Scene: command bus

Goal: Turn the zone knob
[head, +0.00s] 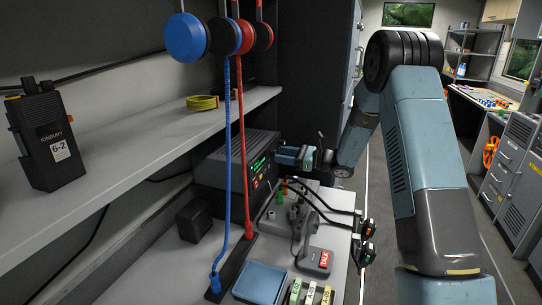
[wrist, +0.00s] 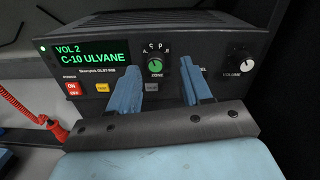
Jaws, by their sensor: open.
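The radio (wrist: 255,88) is a dark box whose green display (wrist: 90,54) reads "VOL 2, C-10 ULVANE". My gripper (wrist: 160,76) is open, its two blue fingers one on each side of the knob in the picture. They look short of the panel; contact cannot be told. In the head view the radio (head: 225,163) stands at the back of the desk, my gripper (head: 279,157) at its front; the knob cannot be made out there.
A volume knob (wrist: 247,60) sits right on the panel; a red-and-white switch (wrist: 72,89) and a yellow button (wrist: 103,88) sit left. A red coiled cord (wrist: 20,112) is at the left. In the head view, blue and red cords (head: 228,130) hang before the desk.

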